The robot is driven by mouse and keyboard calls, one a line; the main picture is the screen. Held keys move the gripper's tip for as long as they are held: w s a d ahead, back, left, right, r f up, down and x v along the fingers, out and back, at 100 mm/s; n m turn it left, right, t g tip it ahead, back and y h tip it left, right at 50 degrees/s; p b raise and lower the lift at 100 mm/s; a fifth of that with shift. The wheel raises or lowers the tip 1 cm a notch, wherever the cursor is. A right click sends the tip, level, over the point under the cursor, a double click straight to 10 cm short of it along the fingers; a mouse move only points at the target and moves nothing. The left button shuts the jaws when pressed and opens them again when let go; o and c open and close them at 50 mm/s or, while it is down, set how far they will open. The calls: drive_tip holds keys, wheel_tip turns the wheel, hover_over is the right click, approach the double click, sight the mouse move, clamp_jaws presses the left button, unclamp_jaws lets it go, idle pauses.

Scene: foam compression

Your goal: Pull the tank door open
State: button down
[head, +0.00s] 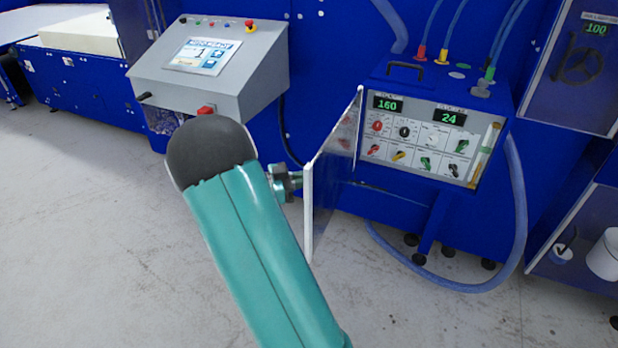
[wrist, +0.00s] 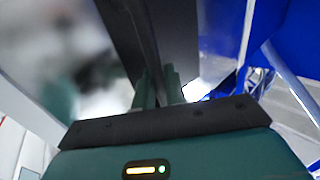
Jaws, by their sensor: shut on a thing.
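The tank door, a thin shiny panel with pale edges (head: 335,165), stands swung out from the front of the blue control box (head: 445,85). Its free edge points toward me, and the box's front with dials and displays is exposed. My gripper (head: 289,184) is at the door's left side near the free edge, partly hidden by my teal arm. In the wrist view, my gripper's two green fingers (wrist: 158,88) are shut on a dark upright piece at the door. The exact grip on it is hard to see.
A grey console with a screen (head: 205,65) stands to the left, close behind my arm. A blue hose (head: 510,235) loops down at the right of the box. Pale floor (head: 90,230) is clear at the left and front.

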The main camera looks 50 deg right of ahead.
drive_tip(key=shift+w, duration=0.1)
drive_tip(key=c, duration=1.6)
unclamp_jaws()
drive_tip(key=shift+d, duration=0.1)
drive_tip(key=shift+o, duration=0.2)
drive_tip(key=v, duration=1.3)
drive_tip(key=shift+a, duration=0.4)
drive_tip(key=shift+w, duration=0.15)
